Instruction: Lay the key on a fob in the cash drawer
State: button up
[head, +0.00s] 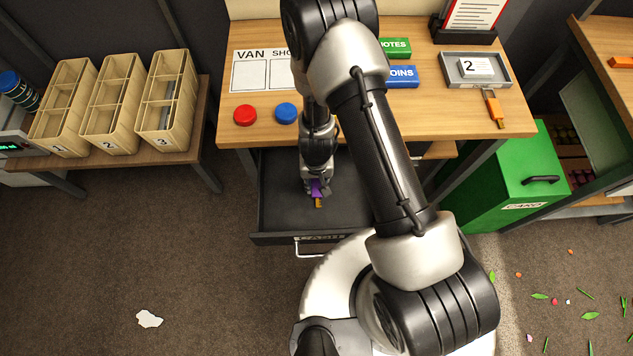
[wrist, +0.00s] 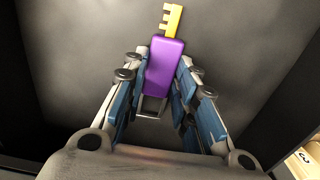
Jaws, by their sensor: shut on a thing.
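The key on a fob has a purple block fob (wrist: 166,68) and a yellow toothed key (wrist: 172,20). In the wrist view the fob is between the blue-padded fingers of my gripper (wrist: 163,90), which is shut on it, with the yellow key pointing away. In the head view the purple fob (head: 316,187) and yellow key (head: 318,203) show at my gripper (head: 317,184), within the outline of the open dark cash drawer (head: 275,205). The drawer floor looks bare around it. I cannot tell whether the key touches the floor.
A green card bin (head: 515,185) stands at right.

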jog(key=shift+f, duration=0.15)
jog(key=o, duration=1)
jog(key=shift+c, duration=0.2)
notch_tip(320, 180, up, 12)
jog(key=p, duration=1.2)
notch_tip(320, 180, up, 29)
jog(key=t+y, duration=0.1)
jog(key=t, duration=0.1)
send_over(316, 185)
jog(key=w+d, duration=0.2)
jog(key=w, duration=0.1)
jog(key=s+d+r+t, duration=0.1)
jog(key=s+d+r, duration=0.2)
jog(key=s+r, duration=0.2)
jog(key=s+d+r, duration=0.3)
jog(key=s+r, duration=0.3)
jog(key=r, duration=0.1)
jog(key=s+d+r+t+h, duration=0.1)
jog(key=s+d+r, duration=0.2)
jog(key=s+r, duration=0.2)
jog(key=shift+s+r+t, duration=0.3)
jog(key=shift+s+r, duration=0.1)
jog(key=shift+s, duration=0.25)
